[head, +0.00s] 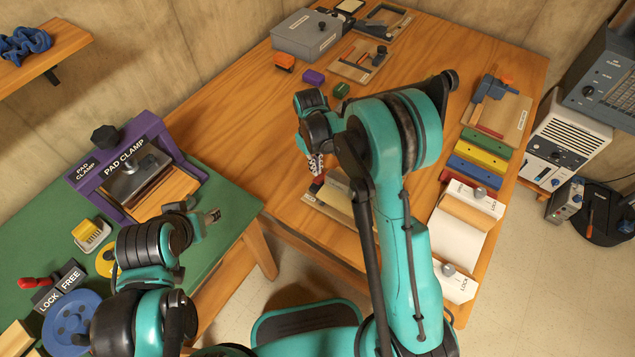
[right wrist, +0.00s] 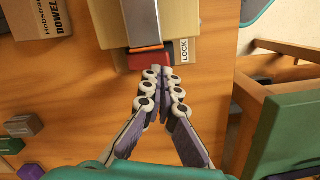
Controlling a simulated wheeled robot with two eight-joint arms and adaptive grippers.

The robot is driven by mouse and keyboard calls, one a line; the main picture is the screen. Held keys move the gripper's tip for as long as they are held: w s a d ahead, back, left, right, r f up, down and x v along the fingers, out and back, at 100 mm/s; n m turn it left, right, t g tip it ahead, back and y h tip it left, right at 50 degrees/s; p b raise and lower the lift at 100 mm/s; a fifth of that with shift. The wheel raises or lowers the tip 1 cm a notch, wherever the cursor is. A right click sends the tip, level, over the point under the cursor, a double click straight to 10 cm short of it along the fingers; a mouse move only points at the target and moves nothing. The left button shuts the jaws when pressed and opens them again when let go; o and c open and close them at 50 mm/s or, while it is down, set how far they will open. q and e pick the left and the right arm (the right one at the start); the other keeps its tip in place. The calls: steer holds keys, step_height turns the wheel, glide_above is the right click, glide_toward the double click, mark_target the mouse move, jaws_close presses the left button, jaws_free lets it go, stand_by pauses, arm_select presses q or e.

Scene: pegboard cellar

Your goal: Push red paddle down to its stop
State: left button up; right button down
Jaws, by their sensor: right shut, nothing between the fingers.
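The red paddle (right wrist: 152,60) shows in the right wrist view at the end of a flat metal strip, on a tan wooden block (right wrist: 118,22) beside a LOCK label (right wrist: 184,51). In the head view the red paddle (head: 317,184) is a small red patch below my right gripper (head: 316,172), partly hidden by it. My right gripper is shut and empty; its fingertips (right wrist: 160,72) are right at the paddle's near edge. Whether they touch it is not clear. My left gripper (head: 209,215) is over the green bench's right end, its fingers too unclear to judge.
A purple pad clamp (head: 80,183) stands on the green bench (head: 225,212). A grey box (head: 306,38) and small coloured blocks sit at the back of the wooden table. Coloured bars and a white LOCK fixture (head: 458,240) line its right side. Open table lies left of my right arm.

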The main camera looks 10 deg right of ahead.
mark_target(316, 179)
steer(key=shift+s+f+b, duration=0.1)
steer(key=shift+f+b, duration=0.35)
steer(key=shift+f, duration=0.7)
step_height(316, 179, down, 3)
steer(key=b, duration=0.2)
steer(key=shift+f+b, duration=0.1)
steer(key=shift+b, duration=0.25)
steer(key=shift+r, duration=0.25)
steer(key=shift+w+a+r+p, duration=0.25)
steer(key=shift+w+a, duration=0.05)
steer(key=shift+w, duration=0.4)
steer(key=shift+w+a+r+p, duration=0.2)
steer(key=shift+w+a, duration=0.1)
steer(key=shift+w, duration=0.4)
step_height(316, 179, up, 12)
steer(key=w, duration=0.1)
steer(key=shift+a, duration=0.2)
